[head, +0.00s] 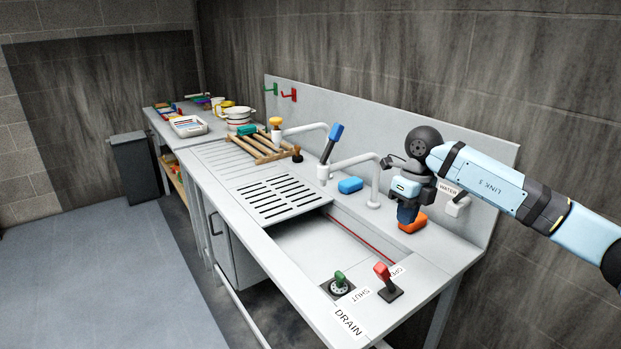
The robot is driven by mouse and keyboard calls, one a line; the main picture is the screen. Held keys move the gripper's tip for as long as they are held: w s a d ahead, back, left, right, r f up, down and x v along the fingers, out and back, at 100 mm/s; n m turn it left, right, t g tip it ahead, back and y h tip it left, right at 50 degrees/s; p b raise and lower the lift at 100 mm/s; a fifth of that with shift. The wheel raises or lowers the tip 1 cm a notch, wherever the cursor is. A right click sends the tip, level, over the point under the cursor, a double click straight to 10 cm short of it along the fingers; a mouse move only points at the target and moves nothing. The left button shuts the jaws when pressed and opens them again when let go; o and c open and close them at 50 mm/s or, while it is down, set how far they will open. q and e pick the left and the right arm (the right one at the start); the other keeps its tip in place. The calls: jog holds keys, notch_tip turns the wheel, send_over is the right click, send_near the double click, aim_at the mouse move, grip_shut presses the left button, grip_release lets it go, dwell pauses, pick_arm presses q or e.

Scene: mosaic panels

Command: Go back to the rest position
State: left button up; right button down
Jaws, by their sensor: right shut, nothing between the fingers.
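My right arm comes in from the right, and my right gripper (407,213) points down over the back right of the sink counter (285,262). Its fingers are shut with nothing between them. It is beside an orange block-like item (416,222) and near the wall lever labelled WATER (457,204); I cannot tell whether it touches the orange item. My left gripper does not show.
A red lever (383,274) and a green knob (340,281) stand at the front. A grey bin (134,165) stands left. The floor at left is clear.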

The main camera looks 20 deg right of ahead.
jog(key=s+a+f+m+t+y+p, duration=0.25)
jog(key=a+y, duration=0.35)
jog(key=a, duration=0.4)
jog(key=s+a+f+m+t+y+p, duration=0.1)
jog(key=s+a+f+m+y, duration=0.1)
jog(key=s+a+y, duration=0.5)
jog(key=a+f+m+t+y+p, duration=0.1)
jog(key=a+f+m+y, duration=0.3)
jog(key=a, duration=0.8)
jog(key=s+d+f+m+t+h+p, duration=0.2)
jog(key=s+f+m+h, duration=0.5)
jog(key=m, duration=0.7)
jog(key=s+d+f+m+t+h+p, duration=0.2)
jog(key=s+d+f+m+t+h, duration=0.2)
jog(key=s+f+m+h, duration=0.4)
jog(key=s+f+m, duration=0.2)
jog(key=s+m, duration=0.2)
jog(key=m, duration=0.1)
jog(key=shift+d+f+m+t, duration=0.25)
jog(key=shift+d+m+t, duration=0.1)
jog(key=shift+d, duration=0.05)
